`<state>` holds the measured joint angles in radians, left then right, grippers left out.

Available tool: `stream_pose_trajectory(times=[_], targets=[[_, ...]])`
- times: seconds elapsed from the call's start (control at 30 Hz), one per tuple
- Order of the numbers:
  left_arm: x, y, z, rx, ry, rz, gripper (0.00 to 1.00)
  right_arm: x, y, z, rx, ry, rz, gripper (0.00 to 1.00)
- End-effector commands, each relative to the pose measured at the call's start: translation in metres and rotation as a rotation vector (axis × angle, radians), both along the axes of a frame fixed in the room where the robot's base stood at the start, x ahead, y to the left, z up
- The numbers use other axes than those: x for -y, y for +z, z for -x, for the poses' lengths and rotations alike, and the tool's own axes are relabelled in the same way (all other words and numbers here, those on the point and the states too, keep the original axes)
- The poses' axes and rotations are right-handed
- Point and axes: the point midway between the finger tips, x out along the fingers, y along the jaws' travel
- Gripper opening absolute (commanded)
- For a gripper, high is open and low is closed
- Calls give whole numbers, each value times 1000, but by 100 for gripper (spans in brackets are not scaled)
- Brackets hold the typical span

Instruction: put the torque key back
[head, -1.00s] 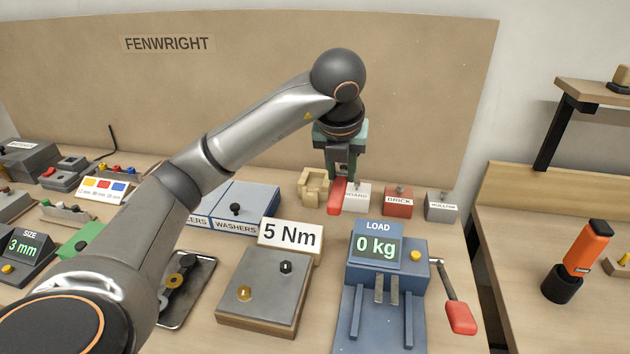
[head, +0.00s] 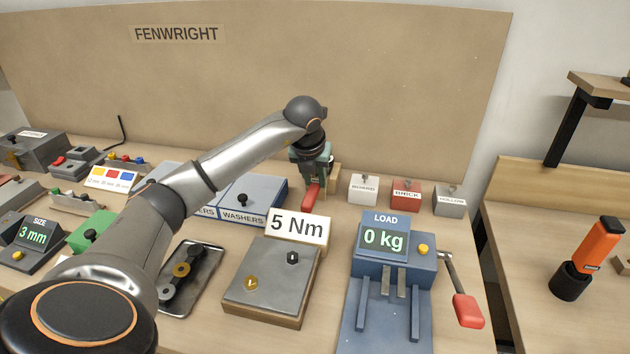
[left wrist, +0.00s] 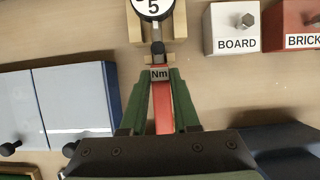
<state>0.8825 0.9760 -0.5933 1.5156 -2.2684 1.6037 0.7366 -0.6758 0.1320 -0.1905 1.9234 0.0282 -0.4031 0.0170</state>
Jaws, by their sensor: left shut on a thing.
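The torque key has a red handle (head: 311,197), a short dark shaft and a round white dial marked 5. My left gripper (head: 316,180) is shut on it; in the left wrist view the green fingers (left wrist: 160,95) close on both sides of the red handle (left wrist: 162,110), near its "Nm" label. The dial (left wrist: 153,9) is cut by the top edge and lies over the pale wooden holder (left wrist: 180,22). In the head view the gripper hides most of this holder (head: 334,182). I cannot tell whether the key touches it. My right gripper is not in view.
White board (head: 363,190), red brick (head: 406,196) and grey hollow (head: 449,200) blocks stand to the right. The washers drawer box (head: 262,192) stands left. In front are the 5 Nm plate block (head: 275,280) and blue load stand (head: 385,225). A tall backboard rises behind.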

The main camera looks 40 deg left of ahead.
Motion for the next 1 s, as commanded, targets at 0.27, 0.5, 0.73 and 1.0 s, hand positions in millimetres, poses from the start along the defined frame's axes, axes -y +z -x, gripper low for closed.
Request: stream_pose_trajectory(times=[0.27,0.5,0.73,1.0], targets=[[0,-8,-1,7,1,0,0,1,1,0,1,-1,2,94],[1,-9,-1,4,0,1,45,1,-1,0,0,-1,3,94],[1,-9,-1,3,0,1,59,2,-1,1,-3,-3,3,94],[2,0,2,6,-1,0,59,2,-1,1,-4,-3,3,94]])
